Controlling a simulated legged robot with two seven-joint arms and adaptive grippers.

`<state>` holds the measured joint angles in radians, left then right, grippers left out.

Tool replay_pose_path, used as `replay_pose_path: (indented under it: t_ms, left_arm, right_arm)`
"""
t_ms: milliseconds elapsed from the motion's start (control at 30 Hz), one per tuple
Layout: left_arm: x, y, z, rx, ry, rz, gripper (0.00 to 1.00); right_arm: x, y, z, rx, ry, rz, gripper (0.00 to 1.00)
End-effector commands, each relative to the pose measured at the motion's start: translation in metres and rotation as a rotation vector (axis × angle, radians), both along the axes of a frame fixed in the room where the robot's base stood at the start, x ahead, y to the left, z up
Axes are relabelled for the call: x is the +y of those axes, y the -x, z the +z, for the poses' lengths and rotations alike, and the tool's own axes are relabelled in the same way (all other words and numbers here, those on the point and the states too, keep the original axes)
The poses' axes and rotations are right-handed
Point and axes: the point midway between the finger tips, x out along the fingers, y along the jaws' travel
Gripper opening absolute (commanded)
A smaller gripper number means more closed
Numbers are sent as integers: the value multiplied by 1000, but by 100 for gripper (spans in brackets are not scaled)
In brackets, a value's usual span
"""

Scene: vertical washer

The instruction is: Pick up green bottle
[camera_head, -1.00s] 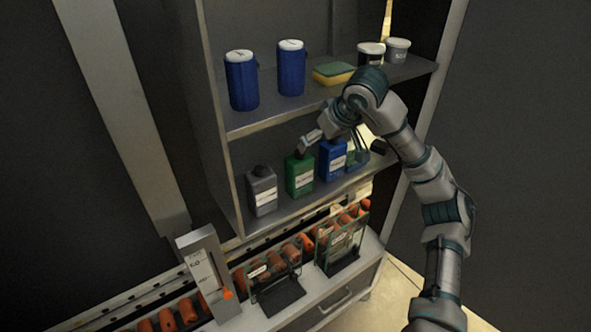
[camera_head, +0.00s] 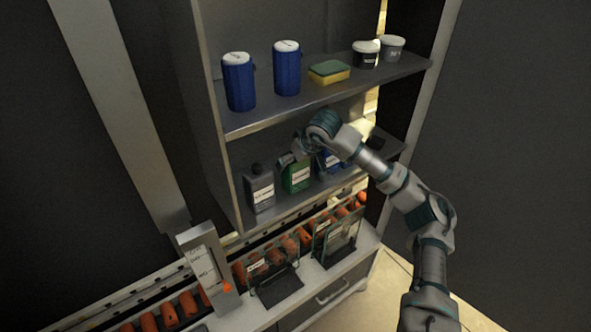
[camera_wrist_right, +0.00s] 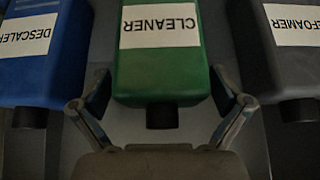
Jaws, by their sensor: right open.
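The green bottle (camera_head: 296,179) stands upright on the lower shelf, between a grey bottle and a blue bottle. My right gripper (camera_head: 290,160) is at its upper part in the head view. The wrist view shows the green bottle (camera_wrist_right: 162,60) upside down in the picture, with a label reading CLEANER and a dark cap. There the open right gripper (camera_wrist_right: 160,108) has one finger on each side of the bottle's cap end. Whether the fingers touch it I cannot tell. My left gripper is not in view.
The blue bottle (camera_wrist_right: 40,60), labelled DESCALER, and the grey bottle (camera_wrist_right: 290,55) stand close on either side. The upper shelf (camera_head: 300,107) runs above, with blue canisters (camera_head: 287,70), a sponge (camera_head: 329,72) and tubs (camera_head: 392,48). Glass-fronted bins (camera_head: 272,270) stand below.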

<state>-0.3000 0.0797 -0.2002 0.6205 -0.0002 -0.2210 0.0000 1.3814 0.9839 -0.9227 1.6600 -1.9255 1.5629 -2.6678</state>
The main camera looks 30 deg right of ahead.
Motion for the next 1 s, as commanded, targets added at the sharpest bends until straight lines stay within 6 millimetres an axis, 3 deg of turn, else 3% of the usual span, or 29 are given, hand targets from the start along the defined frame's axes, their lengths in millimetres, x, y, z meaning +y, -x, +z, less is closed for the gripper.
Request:
replay_pose_path:
  t_ms: [167, 500, 767, 1000]
  left_arm:
    - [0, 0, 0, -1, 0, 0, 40]
    - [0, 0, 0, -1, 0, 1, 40]
    - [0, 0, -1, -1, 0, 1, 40]
    - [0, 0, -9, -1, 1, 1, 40]
  right_arm:
    - [0, 1, 0, -1, 1, -1, 98]
    - [1, 0, 0, 1, 1, 0, 14]
    - [1, 0, 2, -2, 1, 0, 14]
    - [0, 5, 16, -4, 1, -1, 14]
